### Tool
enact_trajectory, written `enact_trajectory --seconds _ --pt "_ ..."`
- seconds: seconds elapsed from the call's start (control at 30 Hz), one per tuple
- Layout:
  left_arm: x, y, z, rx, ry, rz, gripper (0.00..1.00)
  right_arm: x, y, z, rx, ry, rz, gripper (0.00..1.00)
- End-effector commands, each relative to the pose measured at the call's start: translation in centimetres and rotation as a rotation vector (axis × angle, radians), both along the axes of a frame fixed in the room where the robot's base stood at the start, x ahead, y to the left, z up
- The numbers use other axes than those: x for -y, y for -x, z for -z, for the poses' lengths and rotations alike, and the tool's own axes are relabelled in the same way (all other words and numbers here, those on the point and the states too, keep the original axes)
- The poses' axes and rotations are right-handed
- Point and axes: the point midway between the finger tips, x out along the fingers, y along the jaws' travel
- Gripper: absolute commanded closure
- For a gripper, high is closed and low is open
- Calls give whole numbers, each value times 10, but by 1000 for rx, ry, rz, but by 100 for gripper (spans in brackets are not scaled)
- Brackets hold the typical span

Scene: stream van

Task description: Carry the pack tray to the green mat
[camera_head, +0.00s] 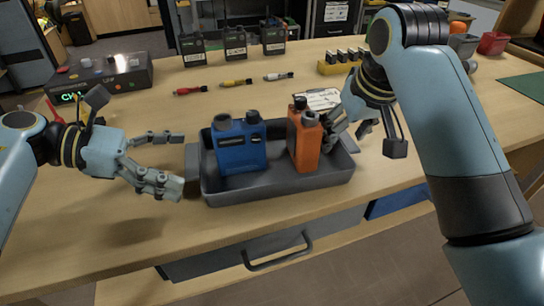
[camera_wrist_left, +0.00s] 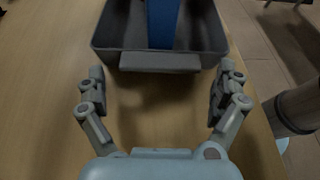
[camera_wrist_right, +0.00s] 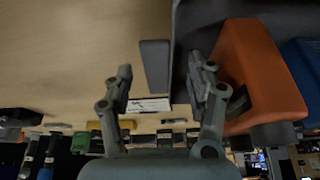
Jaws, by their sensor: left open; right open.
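The dark grey pack tray (camera_head: 280,190) sits on the wooden table. It holds a blue pack (camera_head: 238,147) and an orange pack (camera_head: 303,140), both upright. My left gripper (camera_head: 174,162) is open just left of the tray. In the left wrist view the tray's end handle (camera_wrist_left: 160,62) lies just ahead of the spread fingers, apart from them. My right gripper (camera_head: 350,133) is open at the tray's right end. In the right wrist view the other handle (camera_wrist_right: 155,66) shows between the fingers; I cannot tell whether they touch it. The green mat (camera_head: 523,86) lies at the table's far right, cut by the picture edge.
Several radios (camera_head: 235,43) stand at the back, with small coloured connectors (camera_head: 236,82) before them. A control box (camera_head: 105,75) is back left. A yellow rack (camera_head: 338,67) and red bin (camera_head: 493,43) are back right. A drawer handle (camera_head: 278,252) sits below the front edge.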

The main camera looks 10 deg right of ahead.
Motion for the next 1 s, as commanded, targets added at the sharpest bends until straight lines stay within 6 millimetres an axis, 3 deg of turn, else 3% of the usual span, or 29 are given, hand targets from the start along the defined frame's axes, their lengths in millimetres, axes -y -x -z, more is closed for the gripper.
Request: enact_trajectory --seconds 0.2,0.47,0.9,1.0 --pt "13 0 5 0 0 0 0 0 -5 13 0 0 0 43" --pt "14 0 5 1 0 0 0 0 -5 13 0 0 0 43" --pt "13 0 5 1 0 -1 54 0 -5 13 0 0 0 98" --pt "13 0 5 1 0 -1 54 0 -5 13 0 1 0 100"
